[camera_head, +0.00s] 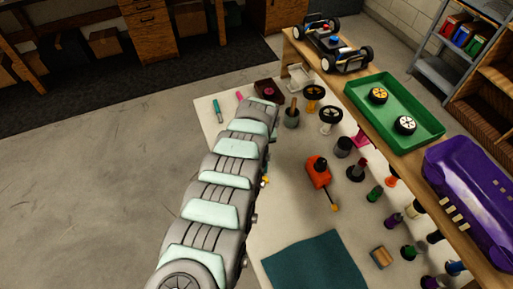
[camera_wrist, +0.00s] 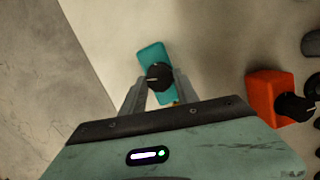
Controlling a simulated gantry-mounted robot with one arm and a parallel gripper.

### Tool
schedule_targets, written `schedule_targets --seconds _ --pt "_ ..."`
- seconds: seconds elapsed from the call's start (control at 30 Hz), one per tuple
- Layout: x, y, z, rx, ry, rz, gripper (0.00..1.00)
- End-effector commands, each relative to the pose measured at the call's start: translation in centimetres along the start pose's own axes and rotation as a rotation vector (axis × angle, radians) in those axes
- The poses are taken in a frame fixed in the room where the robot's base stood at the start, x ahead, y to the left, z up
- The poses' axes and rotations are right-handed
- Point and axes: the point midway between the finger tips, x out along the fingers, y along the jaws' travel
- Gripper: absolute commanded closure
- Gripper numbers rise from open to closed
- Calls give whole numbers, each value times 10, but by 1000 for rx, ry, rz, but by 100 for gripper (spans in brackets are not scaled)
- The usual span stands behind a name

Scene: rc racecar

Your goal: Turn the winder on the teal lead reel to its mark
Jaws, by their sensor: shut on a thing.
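The teal lead reel (camera_wrist: 152,57) lies on the pale table top in the wrist view, its long side slightly tilted. Its round black winder (camera_wrist: 159,76) sits between the two fingers of my gripper (camera_wrist: 159,84), which is shut on it. A pale pointer line on the winder points left. The mark on the reel cannot be made out. A small yellow bit shows at the reel's lower end, by the right finger. In the head view my arm hides the reel and gripper.
An orange reel (camera_head: 318,172) with a dark knob stands to the right; it also shows in the wrist view (camera_wrist: 268,92). Wheels, pots and several small bottles crowd the table's right side. A teal mat (camera_head: 313,265) lies at the front. The table's left edge is near.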

Motion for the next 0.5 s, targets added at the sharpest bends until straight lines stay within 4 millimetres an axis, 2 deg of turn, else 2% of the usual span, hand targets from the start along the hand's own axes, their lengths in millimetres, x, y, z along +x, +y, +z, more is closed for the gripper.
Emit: schedule_targets --seconds 0.27,0.5 --pt "2 -1 -1 -18 0 5 100" --pt "4 -1 0 -244 -1 63 100"
